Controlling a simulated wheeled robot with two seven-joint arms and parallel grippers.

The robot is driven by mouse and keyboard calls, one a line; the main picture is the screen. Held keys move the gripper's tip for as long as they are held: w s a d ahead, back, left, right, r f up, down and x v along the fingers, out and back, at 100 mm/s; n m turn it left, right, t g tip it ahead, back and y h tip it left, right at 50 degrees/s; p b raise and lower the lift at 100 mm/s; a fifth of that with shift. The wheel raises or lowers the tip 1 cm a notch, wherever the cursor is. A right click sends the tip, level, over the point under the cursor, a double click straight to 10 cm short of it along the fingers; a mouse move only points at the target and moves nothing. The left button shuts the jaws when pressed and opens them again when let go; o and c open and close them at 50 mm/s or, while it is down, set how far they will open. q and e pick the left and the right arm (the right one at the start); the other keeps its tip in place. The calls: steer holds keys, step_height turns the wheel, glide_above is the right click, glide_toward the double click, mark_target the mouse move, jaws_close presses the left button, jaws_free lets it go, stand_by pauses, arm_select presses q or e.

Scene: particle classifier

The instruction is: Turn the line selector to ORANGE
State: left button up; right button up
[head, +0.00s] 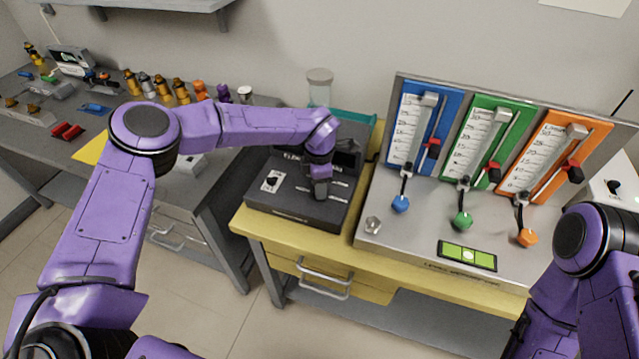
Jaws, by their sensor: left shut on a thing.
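A dark control box (265,205) stands on the left part of the yellow bench. My left gripper (320,190) points down onto its top, among small white labels. It is shut on a small part there, which looks like the line selector knob; the jaws hide it, so its setting cannot be read. My right arm enters at the lower right, and its gripper is not clearly seen.
A tilted panel with blue (408,148), green (468,160) and orange (535,175) gauges stands right of the box. A black knob on a white plate (271,181) is left of my gripper. A clear jar (320,86) stands behind.

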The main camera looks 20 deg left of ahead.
arm_select(q)
steer(key=m, duration=0.5)
steer(key=shift+r+m+p, duration=0.1)
steer(key=shift+m+p, duration=0.2)
steer(key=shift+p, duration=0.1)
steer(key=m, duration=0.5)
steer(key=shift+p, duration=0.3)
steer(key=shift+m, duration=0.3)
steer(key=o, duration=1)
steer(key=shift+o, duration=0.2)
step_height(320, 180, up, 10)
steer(key=b, duration=0.2)
steer(key=shift+r+b, duration=0.2)
steer(key=shift+b, duration=0.1)
steer(key=shift+f, duration=0.1)
